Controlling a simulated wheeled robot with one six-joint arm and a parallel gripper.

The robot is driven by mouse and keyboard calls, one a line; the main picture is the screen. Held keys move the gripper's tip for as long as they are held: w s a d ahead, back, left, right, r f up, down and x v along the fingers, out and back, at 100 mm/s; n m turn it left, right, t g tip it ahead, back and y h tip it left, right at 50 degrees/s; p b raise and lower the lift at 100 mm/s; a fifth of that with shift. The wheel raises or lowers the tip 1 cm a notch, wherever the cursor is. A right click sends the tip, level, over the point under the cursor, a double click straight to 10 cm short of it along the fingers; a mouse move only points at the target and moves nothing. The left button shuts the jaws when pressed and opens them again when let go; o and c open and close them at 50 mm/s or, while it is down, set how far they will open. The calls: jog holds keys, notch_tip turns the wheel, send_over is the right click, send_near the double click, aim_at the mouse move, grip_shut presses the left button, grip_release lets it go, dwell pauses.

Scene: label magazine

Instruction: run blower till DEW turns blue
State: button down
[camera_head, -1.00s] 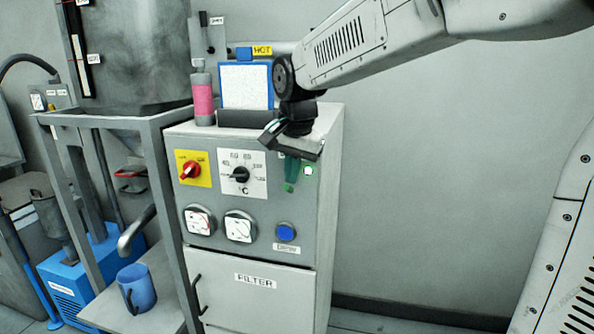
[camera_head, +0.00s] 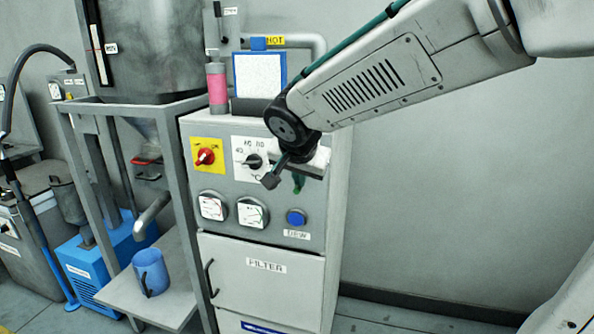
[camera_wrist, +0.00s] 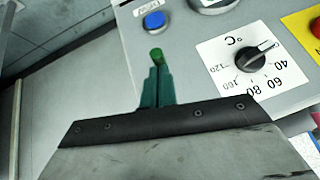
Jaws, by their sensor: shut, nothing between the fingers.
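The DEW lamp (camera_head: 296,217) on the grey cabinet front is blue; it also shows blue in the wrist view (camera_wrist: 154,20). A green button (camera_wrist: 156,55) lies right at my fingertips in the wrist view. My gripper (camera_head: 298,180) is shut, its teal fingers (camera_wrist: 157,85) together and empty, pointing at the panel. Whether the tips touch or press the button cannot be told. The black temperature dial (camera_head: 253,161) sits left of my gripper, its pointer towards the low end near 40. A red rotary switch (camera_head: 205,157) sits on a yellow plate.
Two white gauges (camera_head: 252,213) are below the dial, above the FILTER door (camera_head: 265,285). A pink bottle (camera_head: 217,88) and framed white panel (camera_head: 259,77) stand on top. Floor and wall are clear right.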

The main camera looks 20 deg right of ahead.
aim_at(298, 193)
jog(key=shift+s+a+f, duration=0.15)
jog(key=shift+f, duration=0.5)
jog(key=shift+s+a+f, duration=0.1)
jog(key=shift+s+f, duration=0.05)
jog(key=shift+f, duration=1)
jog(key=shift+s+f, duration=0.1)
jog(key=shift+f, duration=0.15)
